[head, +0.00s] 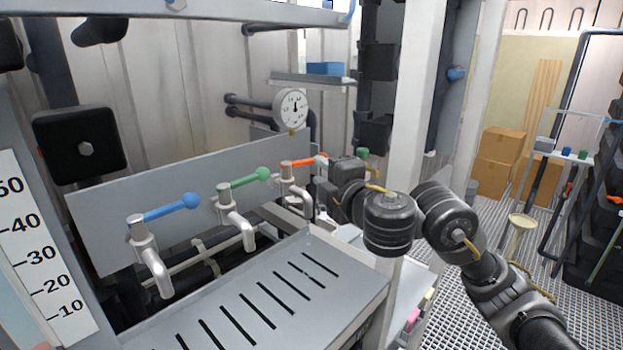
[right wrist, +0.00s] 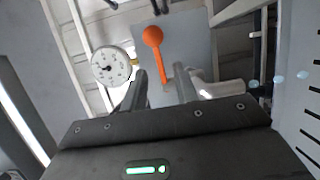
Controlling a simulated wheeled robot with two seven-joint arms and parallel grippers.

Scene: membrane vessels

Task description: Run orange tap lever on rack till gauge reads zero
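The orange tap lever (head: 302,162) sits on the rightmost clearly seen white tap of the rack in the head view, pointing right. My right gripper (head: 322,164) is at its far end and partly hides it. In the right wrist view the orange lever (right wrist: 160,60) with its ball end shows between and beyond the two open fingers of my right gripper (right wrist: 159,72); contact cannot be told. The round white gauge (head: 291,108) hangs behind the tap; it also shows in the right wrist view (right wrist: 112,66). Its reading is too small to tell. My left gripper is out of view.
A blue-lever tap (head: 172,208) and a green-lever tap (head: 245,180) stand left of the orange one. A slotted grey tray (head: 345,277) lies in front. A white post (head: 415,100) rises close behind my right arm.

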